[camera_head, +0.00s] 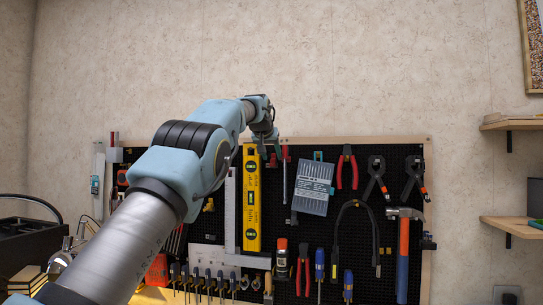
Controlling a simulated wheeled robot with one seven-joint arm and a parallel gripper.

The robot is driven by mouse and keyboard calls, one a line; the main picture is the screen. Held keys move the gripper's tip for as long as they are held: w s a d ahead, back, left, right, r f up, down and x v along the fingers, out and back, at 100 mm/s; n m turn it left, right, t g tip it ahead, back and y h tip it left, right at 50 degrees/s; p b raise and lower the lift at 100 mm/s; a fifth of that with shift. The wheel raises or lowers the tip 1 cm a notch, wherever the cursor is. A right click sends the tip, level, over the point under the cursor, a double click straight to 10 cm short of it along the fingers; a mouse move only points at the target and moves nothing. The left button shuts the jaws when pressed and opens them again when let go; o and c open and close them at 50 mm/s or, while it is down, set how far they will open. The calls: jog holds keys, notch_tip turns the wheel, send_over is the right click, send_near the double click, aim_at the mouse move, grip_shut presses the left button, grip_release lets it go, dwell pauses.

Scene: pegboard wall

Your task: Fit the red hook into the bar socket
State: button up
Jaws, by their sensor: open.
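My gripper (270,147) is at the top edge of the pegboard, pointing down, just right of the yellow level. It is open; its fingers are small and partly hidden by my arm. Small red parts (286,154) show right beside and below the fingertips, at the top of a slim metal shaft. I cannot tell whether they are the red hook, or whether the gripper touches them. I cannot make out the bar socket.
The black pegboard (385,150) carries a yellow level (252,200), a grey bit case (313,188), red pliers (347,168), a hammer (403,255) and several screwdrivers. Wooden shelves (512,226) stick out at right. A dark box (25,245) stands at left.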

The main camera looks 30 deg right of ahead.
jog(key=shift+s, duration=0.1)
jog(key=b+v, duration=0.5)
jog(key=v, duration=0.6)
jog(key=w+a+f+n+y, duration=0.1)
jog(key=w+a+f+y, duration=0.15)
jog(key=a+f, duration=0.45)
jog(key=w+a+f+n+y, duration=0.1)
jog(key=w+a+f+n, duration=0.1)
jog(key=w+a+f, duration=0.35)
jog(key=s+a+f+n+g+y, duration=0.15)
jog(key=s+a+f, duration=0.25)
jog(key=a+f, duration=1)
jog(key=s+a+f+n+g+y, duration=0.1)
jog(key=s+a+f+g, duration=0.1)
jog(key=s+a+f, duration=0.8)
jog(key=s+a+f+n+g+y, duration=0.1)
jog(key=s+a+f+n+g, duration=0.1)
jog(key=s+a+f, duration=0.9)
jog(key=s+g, duration=0.1)
jog(key=s, duration=0.5)
jog(key=shift+a+f, duration=0.2)
jog(key=shift+f, duration=0.1)
